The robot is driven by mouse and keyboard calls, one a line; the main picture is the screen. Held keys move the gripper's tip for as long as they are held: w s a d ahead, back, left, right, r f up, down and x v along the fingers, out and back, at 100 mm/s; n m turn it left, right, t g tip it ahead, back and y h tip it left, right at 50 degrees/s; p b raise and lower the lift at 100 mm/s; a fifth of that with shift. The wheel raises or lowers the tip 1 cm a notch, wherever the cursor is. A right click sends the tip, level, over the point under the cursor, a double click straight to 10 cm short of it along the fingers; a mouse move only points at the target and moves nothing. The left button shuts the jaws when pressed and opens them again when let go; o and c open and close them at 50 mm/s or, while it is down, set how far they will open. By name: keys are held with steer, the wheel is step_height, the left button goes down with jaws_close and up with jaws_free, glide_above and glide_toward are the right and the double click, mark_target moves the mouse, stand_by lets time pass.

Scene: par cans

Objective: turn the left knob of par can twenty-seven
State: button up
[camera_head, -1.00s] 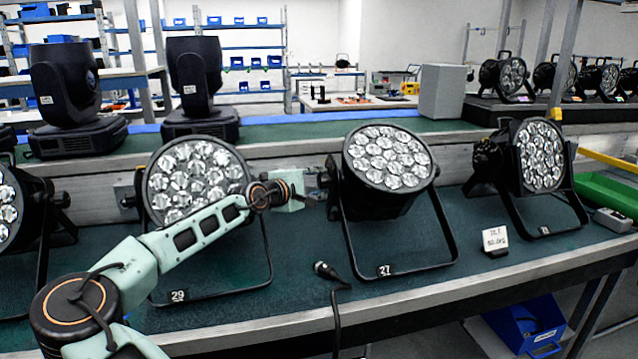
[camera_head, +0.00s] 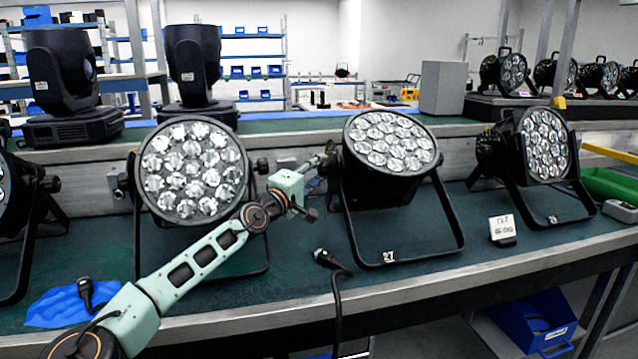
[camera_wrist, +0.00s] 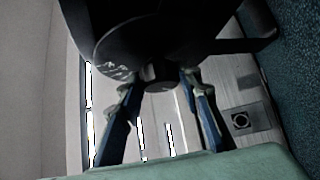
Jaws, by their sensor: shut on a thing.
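Par can 27 (camera_head: 392,150) is a black round lamp with clear lenses, its face tilted upward. It hangs in a black yoke stand (camera_head: 440,225) marked 27 on the bench. Its left knob (camera_wrist: 158,76) is a small dark cylinder in the wrist view, between my fingertips. In the head view, my gripper (camera_head: 322,163) reaches from the left to the left side of par can 27, and the knob is mostly hidden there. In the wrist view, my gripper (camera_wrist: 158,84) has its two fingers on either side of the knob and is shut on it.
Another par can (camera_head: 192,170) stands close on the left, behind my arm. One more (camera_head: 545,147) stands on the right. A cable with a black connector (camera_head: 330,262) lies in front of par can 27. A small white sign (camera_head: 502,229) stands to its right.

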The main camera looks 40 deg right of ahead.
steer(key=shift+f+m+h+b, duration=0.15)
steer(key=shift+m+h+b, duration=0.4)
steer(key=shift+m+h, duration=0.05)
steer(key=shift+m, duration=0.3)
steer(key=o, duration=1.2)
steer(key=shift+c, duration=0.2)
steer(key=v, duration=1.2)
